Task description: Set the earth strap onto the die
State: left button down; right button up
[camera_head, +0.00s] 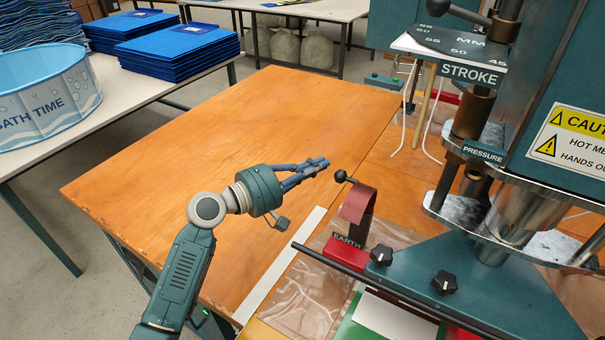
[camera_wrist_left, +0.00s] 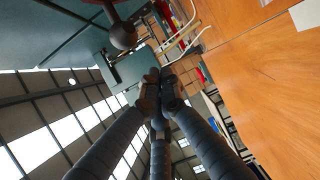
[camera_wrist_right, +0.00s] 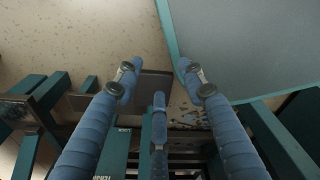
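The earth strap (camera_head: 358,203) is a curved reddish-brown strip standing above a red base marked EARTH, left of the press. A dark ball knob (camera_head: 340,176) on a thin rod is beside its top. A dark ball also shows large in the left wrist view (camera_wrist_left: 122,36). I cannot tell for sure which part is the die. My left gripper (camera_head: 321,163) is above the wooden table, just left of the knob and apart from the strap. Its fingers are together with nothing visible between them. My right gripper (camera_wrist_right: 160,77) is open and empty, outside the head view.
The teal press (camera_head: 475,285) with steel plates fills the right side. A clear sheet (camera_head: 310,292) and a white strip (camera_head: 281,265) lie at the wooden table's (camera_head: 220,150) near edge. The middle of the table is clear. Blue stacks (camera_head: 180,55) stand on another table.

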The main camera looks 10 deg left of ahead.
pick_arm(q)
jog(key=s+d, duration=0.1)
jog(key=d+p, duration=0.1)
jog(key=shift+s+d, duration=0.3)
jog(key=shift+s, duration=0.1)
